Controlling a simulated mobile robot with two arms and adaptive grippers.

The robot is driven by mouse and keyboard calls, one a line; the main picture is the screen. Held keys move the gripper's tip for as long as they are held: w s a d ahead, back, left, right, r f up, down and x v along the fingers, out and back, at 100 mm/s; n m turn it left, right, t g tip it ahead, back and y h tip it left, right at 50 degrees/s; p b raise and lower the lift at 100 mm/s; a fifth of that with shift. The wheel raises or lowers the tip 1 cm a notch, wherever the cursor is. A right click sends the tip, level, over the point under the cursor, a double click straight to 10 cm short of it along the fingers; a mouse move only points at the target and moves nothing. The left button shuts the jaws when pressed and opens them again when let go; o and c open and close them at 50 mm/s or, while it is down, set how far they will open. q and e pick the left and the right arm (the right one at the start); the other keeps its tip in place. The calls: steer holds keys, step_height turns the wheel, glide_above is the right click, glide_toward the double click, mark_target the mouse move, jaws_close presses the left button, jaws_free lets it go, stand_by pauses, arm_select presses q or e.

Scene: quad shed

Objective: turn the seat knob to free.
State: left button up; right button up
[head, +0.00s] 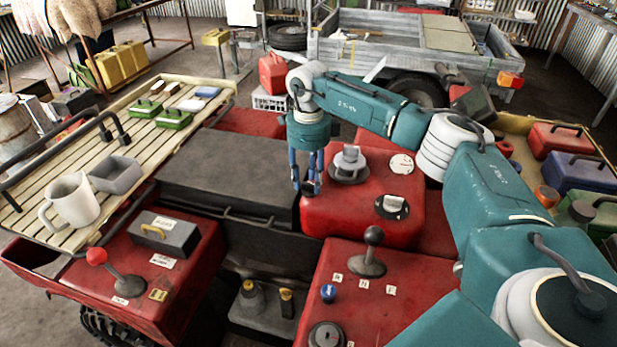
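A grey knob (349,166) with a blocky handle on a round base stands on the red panel right of the long dark seat (225,178). It is probably the seat knob; its label is too small to read. My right gripper (304,188) points down just left of this knob, over the border of seat and panel. Its blue fingers look apart with nothing between them, and it appears not to touch the knob. My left gripper is not in view.
A round white label (401,164) and a black disc (391,207) sit beside the knob. A black-knobbed lever (369,254) and a blue knob (328,292) are nearer. A slatted rack (120,140) with a mug (71,200) is at left. A trailer (410,45) stands behind.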

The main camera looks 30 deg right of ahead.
steer(key=shift+s+a+f, duration=0.1)
steer(key=shift+f, duration=0.25)
steer(key=shift+c, duration=1)
jaws_close()
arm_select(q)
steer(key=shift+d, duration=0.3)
